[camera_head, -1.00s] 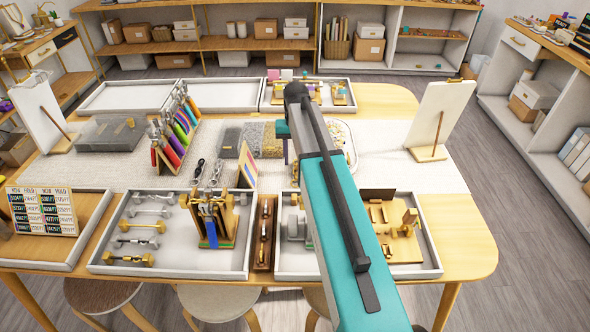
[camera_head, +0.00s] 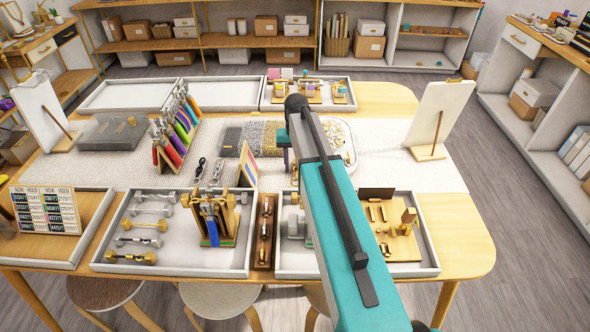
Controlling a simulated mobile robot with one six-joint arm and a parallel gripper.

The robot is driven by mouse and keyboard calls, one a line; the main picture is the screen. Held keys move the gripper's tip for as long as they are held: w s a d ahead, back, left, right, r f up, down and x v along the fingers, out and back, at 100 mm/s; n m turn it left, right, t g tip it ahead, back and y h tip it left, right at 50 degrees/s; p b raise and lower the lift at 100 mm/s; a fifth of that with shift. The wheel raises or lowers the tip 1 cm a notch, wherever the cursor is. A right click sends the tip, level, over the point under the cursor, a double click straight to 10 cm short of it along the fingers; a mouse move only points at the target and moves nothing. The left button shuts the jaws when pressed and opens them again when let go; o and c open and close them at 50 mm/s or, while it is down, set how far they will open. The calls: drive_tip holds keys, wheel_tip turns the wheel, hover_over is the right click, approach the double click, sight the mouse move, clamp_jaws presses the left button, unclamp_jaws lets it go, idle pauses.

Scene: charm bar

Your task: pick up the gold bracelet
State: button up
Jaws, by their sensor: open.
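I cannot single out one gold bracelet with certainty. Small gold pieces lie on a wooden display (camera_head: 403,246) in the front right tray (camera_head: 427,262), and on a narrow brown wooden holder (camera_head: 265,238) between the two front trays. Gold and silver bar-shaped pieces lie in the front left tray (camera_head: 178,262), beside a wooden stand hung with metal pieces (camera_head: 218,215). My teal and black arm crosses the right tray and covers part of it. My gripper cannot be made out; my arm hides that area. A grey object (camera_head: 295,225) shows beside the arm; I cannot tell what it is.
A rack of coloured cards (camera_head: 178,130) and a clear lidded box (camera_head: 112,132) stand on the pale mat. White boards stand at left (camera_head: 45,112) and right (camera_head: 442,110). Two back trays look empty.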

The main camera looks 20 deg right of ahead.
clamp_jaws()
wheel_tip(320, 180, up, 10)
drive_tip(key=b, duration=0.2)
idle(0.9)
idle(0.5)
